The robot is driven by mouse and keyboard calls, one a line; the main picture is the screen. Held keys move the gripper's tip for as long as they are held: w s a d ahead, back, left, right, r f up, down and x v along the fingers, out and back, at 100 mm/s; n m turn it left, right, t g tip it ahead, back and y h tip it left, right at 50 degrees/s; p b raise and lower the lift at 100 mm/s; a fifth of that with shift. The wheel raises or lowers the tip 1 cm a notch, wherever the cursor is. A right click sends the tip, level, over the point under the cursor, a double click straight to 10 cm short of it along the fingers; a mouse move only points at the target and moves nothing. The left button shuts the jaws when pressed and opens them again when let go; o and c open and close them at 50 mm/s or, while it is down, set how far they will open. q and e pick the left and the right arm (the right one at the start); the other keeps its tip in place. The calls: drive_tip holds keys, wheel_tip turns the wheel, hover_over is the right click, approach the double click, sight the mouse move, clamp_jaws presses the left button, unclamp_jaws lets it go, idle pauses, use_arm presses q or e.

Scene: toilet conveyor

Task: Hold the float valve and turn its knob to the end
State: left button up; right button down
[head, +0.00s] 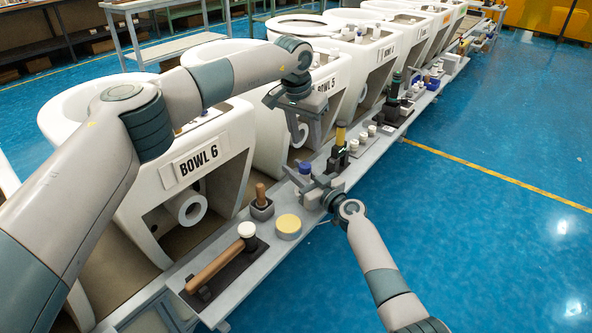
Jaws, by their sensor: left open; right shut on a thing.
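What looks like the float valve, a small part with a blue knob (305,168), stands at the conveyor's side shelf, near the middle of the head view. My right gripper (314,190) is shut on it low down, just below the blue knob. The gripper and its fingers hide most of the valve body. My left gripper (309,112) is open and empty. It hangs above and apart from the knob, in front of the bowl marked BOWL 5.
BOWL 6 (235,150) and BOWL 5 (275,125) stand on the conveyor behind the shelf (240,290). The blue floor at right is clear.

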idle(0.4)
drive_tip(key=c, duration=1.4)
unclamp_jaws()
drive_tip(key=shift+o, duration=0.2)
drive_tip(key=v, duration=1.2)
